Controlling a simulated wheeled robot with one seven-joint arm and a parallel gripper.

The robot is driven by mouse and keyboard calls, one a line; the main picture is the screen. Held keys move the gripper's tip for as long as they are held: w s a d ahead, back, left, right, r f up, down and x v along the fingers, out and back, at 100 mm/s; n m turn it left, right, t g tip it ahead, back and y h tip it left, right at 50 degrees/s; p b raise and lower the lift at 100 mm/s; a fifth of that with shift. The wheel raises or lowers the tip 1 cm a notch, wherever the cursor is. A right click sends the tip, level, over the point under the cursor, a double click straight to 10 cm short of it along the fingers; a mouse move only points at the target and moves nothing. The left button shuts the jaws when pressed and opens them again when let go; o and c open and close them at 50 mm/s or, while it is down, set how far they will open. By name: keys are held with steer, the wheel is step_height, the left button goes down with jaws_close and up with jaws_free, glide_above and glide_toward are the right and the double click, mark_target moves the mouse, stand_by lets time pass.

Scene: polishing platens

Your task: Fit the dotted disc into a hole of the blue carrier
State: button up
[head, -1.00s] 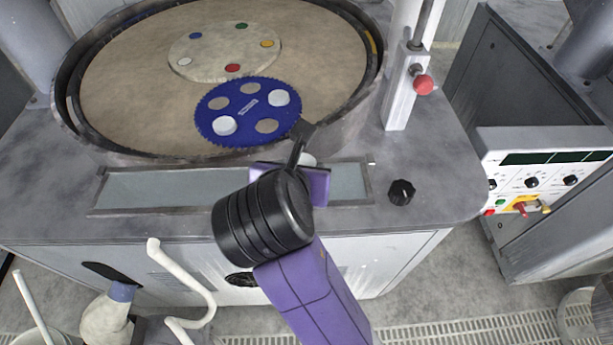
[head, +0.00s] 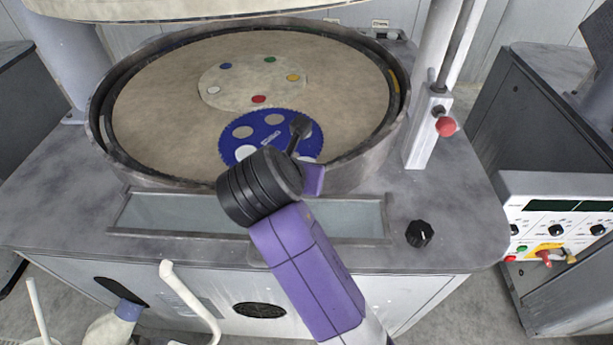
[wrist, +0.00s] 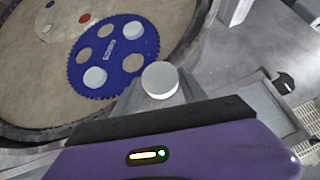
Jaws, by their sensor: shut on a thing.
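The blue carrier (head: 262,122) is a toothed disc lying flat on the tan platen. In the wrist view the carrier (wrist: 112,47) has two white discs, one at its lower left (wrist: 95,77) and one at its upper right (wrist: 133,32); its other holes show tan. My gripper (wrist: 160,92) is shut on a plain-looking white disc (wrist: 160,78), which appears just outside the carrier's lower right rim. No dots show on the held disc, and its height above the platen is unclear. In the head view my gripper (head: 301,140) covers the carrier's right side.
The round platen (head: 150,95) has a raised grey rim (head: 180,180). A pale plate with coloured spots (head: 240,78) lies behind the carrier. A white post with a red knob (head: 446,126) stands to the right. A recessed tray (head: 160,213) and black knob (head: 419,233) are in front.

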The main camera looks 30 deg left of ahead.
steer(key=shift+w+a+b, duration=0.1)
steer(key=shift+w+a, duration=0.8)
steer(key=shift+a, duration=0.35)
steer(key=shift+w+a+b, duration=0.1)
steer(key=shift+w+a, duration=0.85)
steer(key=shift+a, duration=0.3)
steer(key=shift+w+a+b, duration=0.1)
steer(key=shift+w+a, duration=0.8)
steer(key=shift+a, duration=0.35)
steer(key=shift+w+a+f, duration=0.15)
steer(key=shift+a+f, duration=0.05)
steer(key=shift+a, duration=0.05)
steer(key=shift+w+a+f+b, duration=0.3)
steer(key=shift+a+f+b, duration=0.05)
steer(key=shift+f+b, duration=0.2)
steer(key=shift+w+a+f+b, duration=0.25)
steer(key=shift+a+f+b, duration=0.15)
steer(key=shift+f, duration=0.2)
steer(key=shift+w+a+f+b, duration=0.3)
steer(key=shift+a+f+b, duration=0.05)
steer(key=shift+f+b, duration=0.2)
steer(key=shift+f, duration=1.35)
steer(key=shift+f, duration=0.35)
steer(key=o, duration=1.4)
steer(key=shift+o, duration=0.3)
steer(key=shift+d+f, duration=0.1)
steer(key=shift+s, duration=0.1)
